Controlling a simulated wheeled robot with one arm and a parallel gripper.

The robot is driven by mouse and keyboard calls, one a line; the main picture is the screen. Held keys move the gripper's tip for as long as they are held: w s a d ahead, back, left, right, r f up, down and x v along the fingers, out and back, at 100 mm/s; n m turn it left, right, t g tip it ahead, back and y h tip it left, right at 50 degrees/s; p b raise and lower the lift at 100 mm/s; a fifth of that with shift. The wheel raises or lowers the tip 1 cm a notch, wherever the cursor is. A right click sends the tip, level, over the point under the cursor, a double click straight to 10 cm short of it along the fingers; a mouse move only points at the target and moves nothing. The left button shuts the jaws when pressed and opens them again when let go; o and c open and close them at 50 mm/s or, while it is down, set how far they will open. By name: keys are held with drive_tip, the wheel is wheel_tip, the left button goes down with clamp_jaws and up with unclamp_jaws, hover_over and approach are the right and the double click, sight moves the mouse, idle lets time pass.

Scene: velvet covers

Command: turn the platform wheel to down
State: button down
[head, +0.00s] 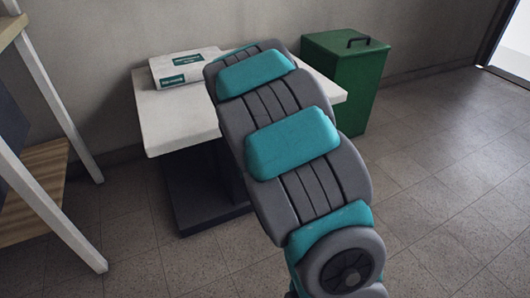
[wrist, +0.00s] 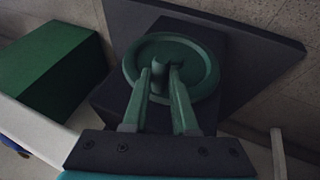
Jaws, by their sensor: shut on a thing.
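The platform has a white top (head: 175,122) on a dark column and dark base (head: 205,208) in the head view. The platform wheel (wrist: 207,62) is a round green disc with a raised rim, mounted on the dark column in the wrist view. My gripper (wrist: 166,72) has both green fingers over the wheel's face, shut on the small raised part at its middle. In the head view my arm hides the wheel and my gripper. I see no mark showing which way the wheel is set.
A white package (head: 185,68) with green labels lies on the platform top. A green bin (head: 345,85) with a dark handle stands right of the platform. A wooden shelf with white legs (head: 60,220) stands at the left. The tiled floor at the right is clear.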

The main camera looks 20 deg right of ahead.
drive_tip(key=c, duration=0.7)
unclamp_jaws()
drive_tip(key=shift+a, duration=0.1)
drive_tip(key=v, duration=0.7)
drive_tip(key=shift+s+r, duration=0.15)
drive_tip(key=shift+r, duration=0.2)
drive_tip(key=shift+a, duration=0.1)
drive_tip(key=s+a+r+g+y+p, duration=0.1)
drive_tip(key=s+a+r+g+p, duration=0.1)
drive_tip(key=s, duration=1)
drive_tip(key=s+a+r+g+y+p, duration=0.1)
drive_tip(key=s+a+r, duration=0.4)
drive_tip(key=s, duration=0.8)
drive_tip(key=s+a+r+m+g+y+p, duration=0.1)
drive_tip(key=s+a+r+g+p, duration=0.2)
drive_tip(key=s, duration=1)
wheel_tip(320, 180, up, 3)
drive_tip(key=shift+a+f+p, duration=0.15)
drive_tip(key=shift+a+p, duration=0.6)
drive_tip(key=shift+p, duration=0.4)
